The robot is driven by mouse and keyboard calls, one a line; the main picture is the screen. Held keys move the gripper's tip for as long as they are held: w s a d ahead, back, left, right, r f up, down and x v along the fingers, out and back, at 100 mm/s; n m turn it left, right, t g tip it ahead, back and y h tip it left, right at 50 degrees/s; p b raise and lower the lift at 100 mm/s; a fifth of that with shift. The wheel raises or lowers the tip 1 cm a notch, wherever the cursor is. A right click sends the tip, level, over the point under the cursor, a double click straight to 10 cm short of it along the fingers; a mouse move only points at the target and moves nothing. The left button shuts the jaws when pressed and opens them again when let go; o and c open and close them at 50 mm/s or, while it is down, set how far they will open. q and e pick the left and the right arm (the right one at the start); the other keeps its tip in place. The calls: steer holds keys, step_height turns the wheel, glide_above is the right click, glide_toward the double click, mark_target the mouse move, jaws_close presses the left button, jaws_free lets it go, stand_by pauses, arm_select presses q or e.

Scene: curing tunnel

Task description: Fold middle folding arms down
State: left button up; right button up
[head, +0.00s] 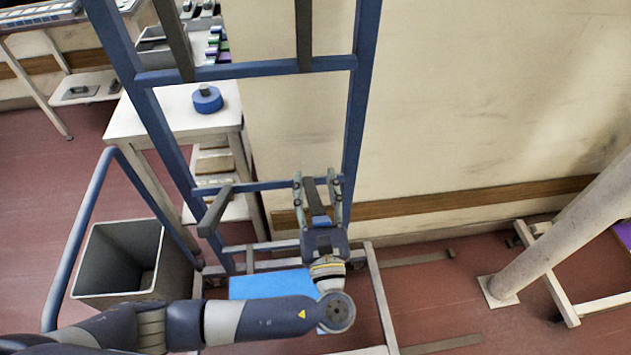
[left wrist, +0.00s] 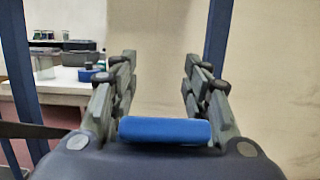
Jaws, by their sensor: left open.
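A blue upright frame (head: 365,90) carries dark grey folding arms. Two long arms, left (head: 176,40) and right (head: 304,38), stand along the picture's top at the upper crossbar (head: 245,71). At the lower crossbar (head: 265,186), a left arm (head: 214,212) juts out towards me. A right arm (head: 312,193) there shows between the fingers of my left gripper (head: 318,178) in the head view. My left gripper is open; in the left wrist view its fingers (left wrist: 160,82) stand apart with only wall seen between them. Contact with the arm cannot be told. My right gripper is not in view.
A white table (head: 180,112) with a blue round object (head: 207,99) stands behind the frame at left. A grey bin (head: 125,258) is at lower left, beside a blue handrail (head: 82,235). A pale slanted post (head: 565,235) stands at right. The wall is close behind the frame.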

mark_target(321, 223)
arm_select(q)
steer(key=v, duration=0.7)
steer(key=shift+s, duration=0.2)
stand_by(0.8)
